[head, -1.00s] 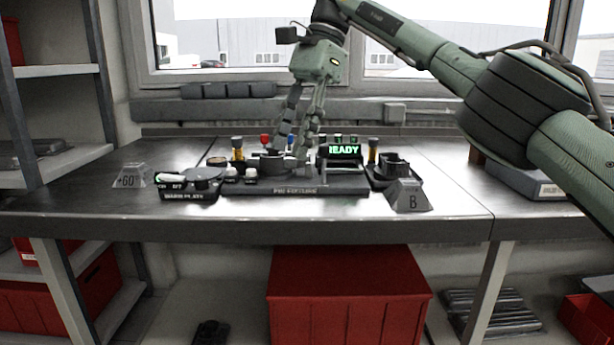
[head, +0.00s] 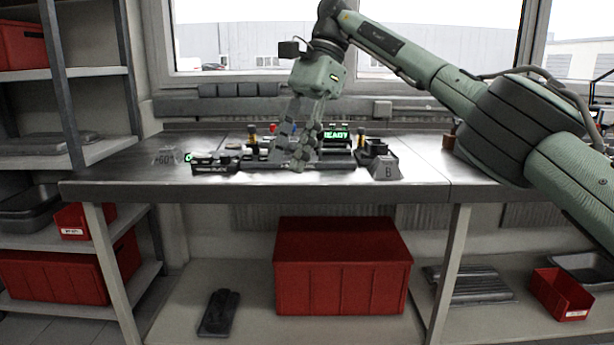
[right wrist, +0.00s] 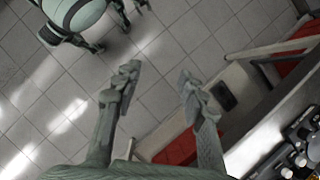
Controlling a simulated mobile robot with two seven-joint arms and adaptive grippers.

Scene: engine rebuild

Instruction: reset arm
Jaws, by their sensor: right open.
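My right gripper (head: 299,150) hangs from my right arm, which reaches in from the right in the head view. Its fingers stand in front of the bench fixtures, apart from them as far as I can tell. In the right wrist view the two fingers of my right gripper (right wrist: 157,90) are spread, with nothing between them and tiled floor behind. My left gripper is not in view.
The workbench (head: 120,183) carries a lit READY display (head: 336,135), a warm plate unit (head: 215,165) and a block marked B (head: 387,168). A red bin (head: 342,266) stands on the shelf below. Shelving (head: 80,74) stands at the left. Tiled floor (right wrist: 150,40) is open.

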